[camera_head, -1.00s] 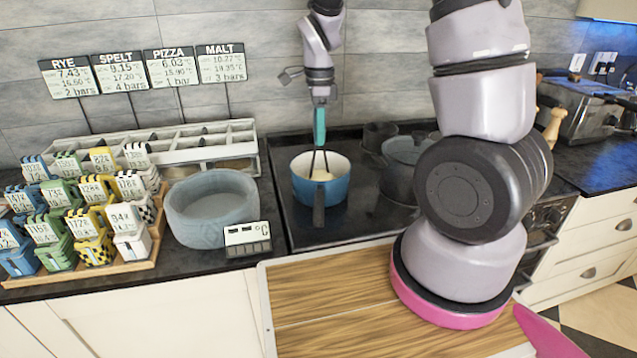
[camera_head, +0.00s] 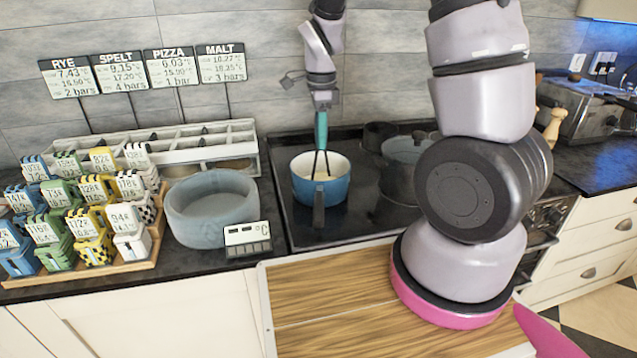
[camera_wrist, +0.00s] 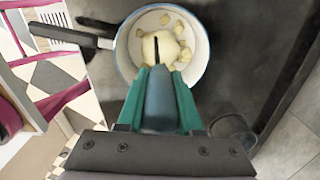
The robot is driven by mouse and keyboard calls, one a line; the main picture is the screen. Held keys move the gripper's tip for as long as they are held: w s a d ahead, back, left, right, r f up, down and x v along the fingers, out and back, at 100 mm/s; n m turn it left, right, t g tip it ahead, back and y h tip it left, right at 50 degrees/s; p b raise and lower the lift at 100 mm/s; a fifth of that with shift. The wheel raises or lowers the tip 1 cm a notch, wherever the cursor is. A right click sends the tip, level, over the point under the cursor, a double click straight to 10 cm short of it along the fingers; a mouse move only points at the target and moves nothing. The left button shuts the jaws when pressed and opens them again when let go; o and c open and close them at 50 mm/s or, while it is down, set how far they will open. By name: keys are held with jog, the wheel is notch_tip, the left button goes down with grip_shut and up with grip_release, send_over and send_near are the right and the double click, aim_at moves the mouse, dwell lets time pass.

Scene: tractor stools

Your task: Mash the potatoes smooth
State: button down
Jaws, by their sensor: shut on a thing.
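The blue pot (camera_head: 338,190) stands on the black hob with its dark handle toward the front edge. Pale potato pieces (camera_wrist: 181,52) lie in it, and the wrist view shows several separate lumps around a larger clump. My gripper (camera_head: 321,143), with teal fingers, is above the pot and shut on the masher (camera_head: 316,163). The masher's grey-blue handle is between the fingers in the wrist view (camera_wrist: 160,102). Its dark lower part reaches down into the pot, close to upright. Its lower end is at the potatoes; whether it presses on them is hard to tell.
Dark pots (camera_head: 403,152) stand on the hob right of the blue pot. A grey round bowl (camera_head: 212,232) and a small °C display (camera_head: 247,238) are to the left. A wooden board (camera_head: 340,285) is in front. A tray of colourful labelled containers (camera_head: 150,262) stands far left.

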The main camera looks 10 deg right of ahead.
jog(key=shift+f, duration=1.1)
jog(key=shift+r, duration=1.55)
